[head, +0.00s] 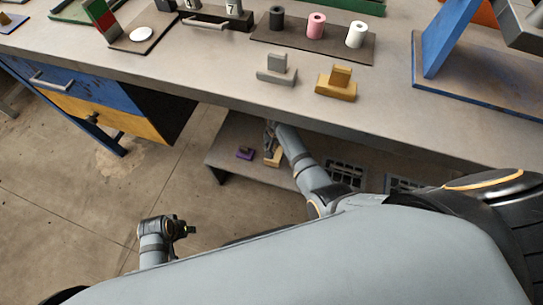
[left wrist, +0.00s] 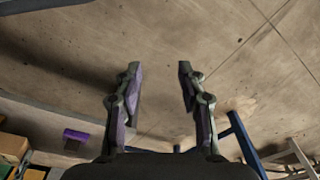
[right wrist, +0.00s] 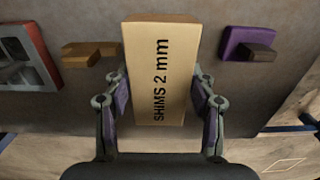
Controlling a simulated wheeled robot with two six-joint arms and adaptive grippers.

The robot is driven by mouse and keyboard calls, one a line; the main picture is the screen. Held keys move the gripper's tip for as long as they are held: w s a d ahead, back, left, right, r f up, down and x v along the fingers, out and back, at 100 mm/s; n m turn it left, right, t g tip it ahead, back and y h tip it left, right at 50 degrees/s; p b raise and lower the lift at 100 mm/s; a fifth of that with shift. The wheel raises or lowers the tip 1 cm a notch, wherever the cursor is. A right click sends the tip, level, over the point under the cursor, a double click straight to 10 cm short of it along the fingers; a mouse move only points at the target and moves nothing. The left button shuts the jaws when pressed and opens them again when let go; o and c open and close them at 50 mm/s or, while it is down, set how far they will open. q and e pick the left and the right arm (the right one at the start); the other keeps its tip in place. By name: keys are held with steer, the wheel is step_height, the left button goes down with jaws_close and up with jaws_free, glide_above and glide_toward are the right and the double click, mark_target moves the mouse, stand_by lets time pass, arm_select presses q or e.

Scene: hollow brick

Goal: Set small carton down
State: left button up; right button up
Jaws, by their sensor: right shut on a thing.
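The small carton (right wrist: 160,75) is tan and marked "SHIMS 2 mm". In the right wrist view it stands out between the fingers of my right gripper (right wrist: 158,90), which is shut on its sides. In the head view the carton (head: 273,158) shows as a small tan patch at the low shelf (head: 226,150) under the bench, partly hidden by my right arm. I cannot tell whether its base touches the shelf. My left gripper (left wrist: 159,72) is open and empty, over the floor away from the shelf.
A purple block (right wrist: 246,43) lies on the shelf right of the carton in the right wrist view. A yellow-brown block (right wrist: 88,53) and a red-framed grey tray (right wrist: 25,62) lie left. The benchtop edge (head: 225,92) overhangs the shelf.

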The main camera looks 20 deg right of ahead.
steer(key=shift+w+a+f+b, duration=0.15)
steer(key=shift+w+f+b, duration=0.15)
steer(key=shift+f, duration=0.1)
steer(key=shift+w+a+f+b, duration=0.3)
steer(key=shift+f+b, duration=0.3)
steer(key=shift+b, duration=0.5)
steer(key=shift+r, duration=0.1)
steer(key=f+b, duration=0.1)
steer(key=b, duration=0.1)
steer(key=f+b, duration=0.2)
steer(key=shift+w+a+f, duration=0.1)
steer(key=shift+w+a, duration=0.1)
steer(key=shift+f+b, duration=0.25)
steer(key=shift+b, duration=0.1)
arm_select(q)
steer(key=d+t, duration=0.1)
steer(key=d+t+h, duration=0.1)
steer(key=w+d+r+t, duration=0.1)
steer(key=d, duration=0.1)
steer(key=shift+h, duration=0.3)
arm_select(e)
steer(key=shift+r, duration=0.1)
